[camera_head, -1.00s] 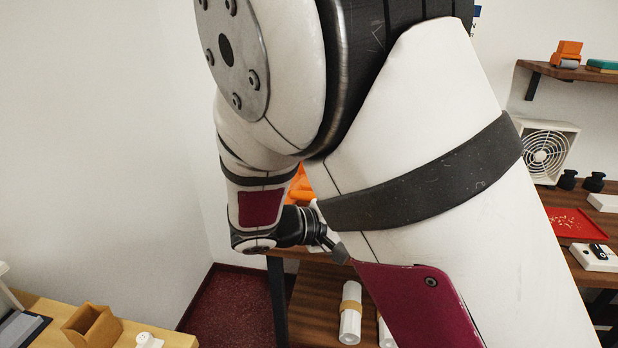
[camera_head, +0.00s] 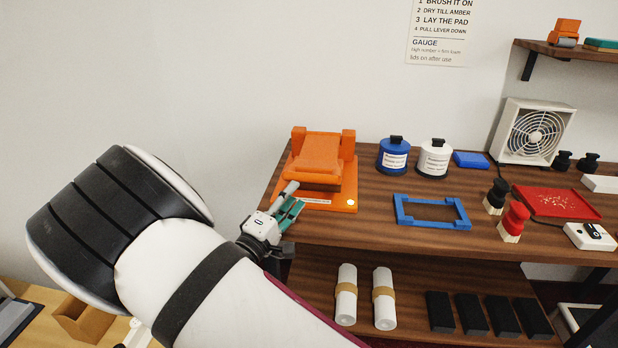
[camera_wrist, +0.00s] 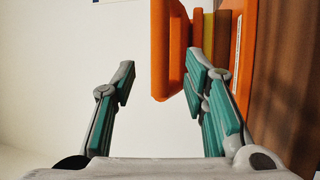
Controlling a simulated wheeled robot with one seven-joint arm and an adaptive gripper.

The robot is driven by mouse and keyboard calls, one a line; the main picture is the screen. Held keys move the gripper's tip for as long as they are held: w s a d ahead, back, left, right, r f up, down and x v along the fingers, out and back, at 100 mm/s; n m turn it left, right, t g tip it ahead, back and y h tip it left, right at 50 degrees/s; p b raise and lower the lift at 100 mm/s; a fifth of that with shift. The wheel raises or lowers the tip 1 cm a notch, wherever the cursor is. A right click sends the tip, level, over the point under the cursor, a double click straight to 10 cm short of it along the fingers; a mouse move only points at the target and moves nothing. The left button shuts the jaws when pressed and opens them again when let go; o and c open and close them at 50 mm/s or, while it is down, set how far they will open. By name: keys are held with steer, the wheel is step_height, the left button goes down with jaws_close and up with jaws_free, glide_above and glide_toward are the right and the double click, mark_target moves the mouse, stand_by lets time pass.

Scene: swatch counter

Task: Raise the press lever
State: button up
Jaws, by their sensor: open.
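The orange press (camera_head: 318,165) stands on the counter's left end against the wall, with a raised block on its base. In the wrist view its orange upper part (camera_wrist: 168,50) lies ahead, partly behind the right finger. My gripper (camera_head: 294,200) is just in front of the press's left front corner. In the wrist view my gripper (camera_wrist: 160,80) is open and empty, teal pads apart. The left finger stands against the white wall, the right one overlaps the press. I cannot clearly make out the lever; a short grey bar shows by my gripper and may be part of it.
The wooden counter (camera_head: 370,215) holds a blue jar (camera_head: 394,157), a white jar (camera_head: 433,160), a blue frame (camera_head: 430,211), a red tray (camera_head: 556,203) and a fan (camera_head: 531,133) to the right. White rolls (camera_head: 347,297) lie on the shelf below.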

mark_target(306, 181)
steer(key=x, duration=0.8)
steer(key=shift+w+d, duration=0.1)
jaws_close()
